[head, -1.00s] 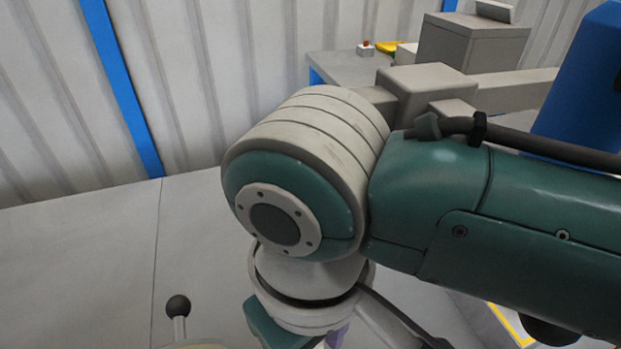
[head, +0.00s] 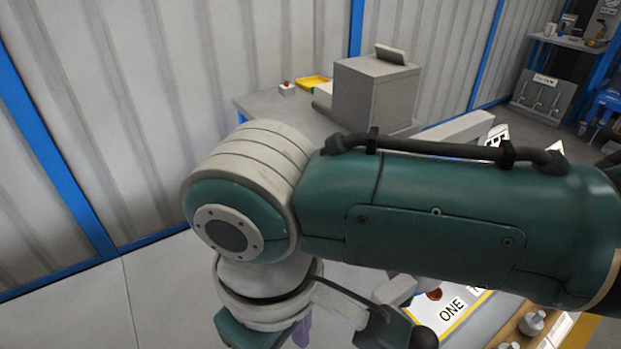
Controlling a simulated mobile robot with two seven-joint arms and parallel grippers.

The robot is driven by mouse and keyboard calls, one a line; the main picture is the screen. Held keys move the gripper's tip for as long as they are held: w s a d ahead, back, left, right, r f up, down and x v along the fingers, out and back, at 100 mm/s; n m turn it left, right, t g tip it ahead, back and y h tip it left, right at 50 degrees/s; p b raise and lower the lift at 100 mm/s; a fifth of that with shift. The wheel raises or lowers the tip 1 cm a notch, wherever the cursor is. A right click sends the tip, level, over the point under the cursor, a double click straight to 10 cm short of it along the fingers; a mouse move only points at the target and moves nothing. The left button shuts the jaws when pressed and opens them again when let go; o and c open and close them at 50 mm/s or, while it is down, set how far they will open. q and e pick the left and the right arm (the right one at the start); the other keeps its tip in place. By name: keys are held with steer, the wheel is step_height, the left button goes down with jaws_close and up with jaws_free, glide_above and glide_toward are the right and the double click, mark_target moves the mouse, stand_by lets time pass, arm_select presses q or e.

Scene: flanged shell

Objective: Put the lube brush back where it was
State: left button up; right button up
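I cannot make out the lube brush. My large teal and grey arm comes in from the right and fills the middle of the head view. It hides much of what lies behind and below it. Its gripper does not show; the arm runs down out of the bottom edge. A small purple piece (head: 302,331) shows below the arm's wrist, too covered to identify. My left gripper does not show.
A grey bench (head: 265,103) by the corrugated wall carries a grey box (head: 375,95), a red-topped button box (head: 287,89) and a yellow tray (head: 313,82). A yellow-edged sign (head: 455,312) and a wooden tray (head: 512,328) with metal parts lie at lower right. Floor is clear at left.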

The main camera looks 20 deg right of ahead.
steer(key=s+a+r+m+y, duration=0.1)
steer(key=s+a+r+y, duration=0.1)
steer(key=s+a+y, duration=0.3)
steer(key=s+d+r+m+t+h, duration=0.1)
steer(key=s+d+r+m+h, duration=0.1)
steer(key=d, duration=0.8)
steer(key=s+d+r+m+t+h, duration=0.1)
steer(key=s+d+m+t+h, duration=0.1)
steer(key=d, duration=0.8)
steer(key=shift+s+d+r+m+t+h, duration=0.25)
steer(key=shift+s+r+m+h, duration=0.2)
steer(key=shift+s, duration=0.6)
step_height(320, 180, up, 37)
steer(key=p, duration=3.7)
steer(key=shift+r, duration=0.2)
steer(key=shift+a, duration=0.1)
